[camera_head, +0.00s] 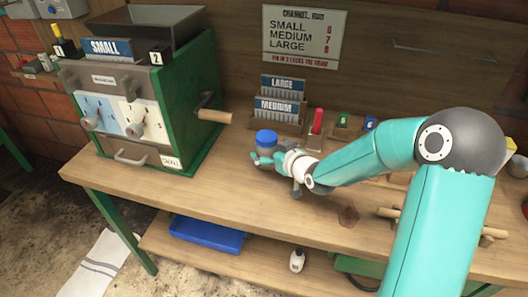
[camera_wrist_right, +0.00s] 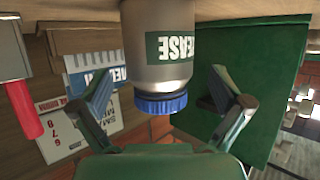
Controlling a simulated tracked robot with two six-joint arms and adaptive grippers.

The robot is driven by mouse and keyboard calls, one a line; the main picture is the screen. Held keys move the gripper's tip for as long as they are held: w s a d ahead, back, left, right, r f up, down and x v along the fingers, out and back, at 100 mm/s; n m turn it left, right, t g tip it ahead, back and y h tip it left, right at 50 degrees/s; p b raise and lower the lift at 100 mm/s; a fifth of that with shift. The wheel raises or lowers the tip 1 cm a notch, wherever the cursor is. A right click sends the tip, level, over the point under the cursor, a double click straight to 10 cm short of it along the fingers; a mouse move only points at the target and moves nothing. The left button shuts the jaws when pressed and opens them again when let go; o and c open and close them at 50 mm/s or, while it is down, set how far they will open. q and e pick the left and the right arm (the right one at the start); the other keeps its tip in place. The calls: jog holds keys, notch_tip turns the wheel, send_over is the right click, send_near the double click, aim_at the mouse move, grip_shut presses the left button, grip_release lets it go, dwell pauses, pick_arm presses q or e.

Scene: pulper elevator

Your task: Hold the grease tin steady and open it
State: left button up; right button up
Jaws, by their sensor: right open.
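The grease tin (camera_head: 266,146) stands upright on the workbench, to the right of the green machine. It is grey with a blue lid (camera_head: 266,136), which sits on it. In the right wrist view the tin (camera_wrist_right: 158,50) appears upside down, with part of a green label and the lid (camera_wrist_right: 160,103) showing. My right gripper (camera_head: 276,165) is at the tin's near side. Its fingers are open, one on each side of the tin (camera_wrist_right: 160,80), with visible gaps. My left gripper is not in view.
The green machine (camera_head: 185,100) with a wooden handle (camera_head: 214,115) stands at the left. Card racks (camera_head: 278,108) and a red-handled item (camera_head: 317,122) stand behind and right of the tin. A brown hex nut (camera_head: 348,215) lies near the front. Bare bench lies left of the tin.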

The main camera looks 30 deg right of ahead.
jog(key=shift+x, duration=1.5)
jog(key=shift+c, duration=0.2)
jog(key=shift+r, duration=0.1)
jog(key=c, duration=1.4)
jog(key=shift+c, duration=0.2)
notch_tip(320, 180, up, 20)
jog(key=p, duration=0.3)
